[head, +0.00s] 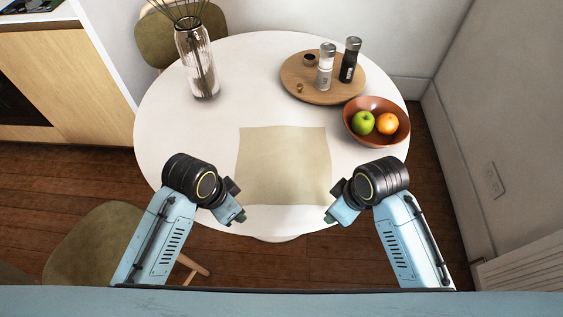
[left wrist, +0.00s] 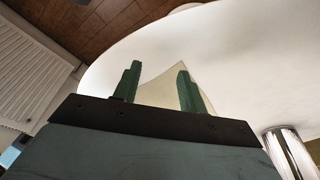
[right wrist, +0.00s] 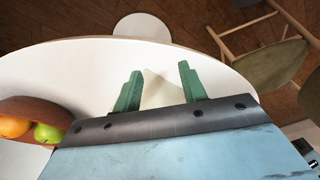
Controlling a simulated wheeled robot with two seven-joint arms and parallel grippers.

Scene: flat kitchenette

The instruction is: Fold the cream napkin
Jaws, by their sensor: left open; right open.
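The cream napkin (head: 284,165) lies flat and spread out on the white round table, close to its front edge. Part of it shows between the fingers in the left wrist view (left wrist: 160,88) and in the right wrist view (right wrist: 160,90). My left gripper (head: 238,217) is open and empty at the napkin's front left corner. Its green fingers are apart in the left wrist view (left wrist: 157,85). My right gripper (head: 331,217) is open and empty at the napkin's front right corner. Its fingers are apart in the right wrist view (right wrist: 158,88).
A glass vase (head: 197,65) with stems stands at the table's back left. A wooden round board (head: 305,88) with shakers is at the back right. A terracotta bowl (head: 376,140) with an apple and an orange sits right of the napkin. The table (head: 185,130) is bare left of the napkin.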

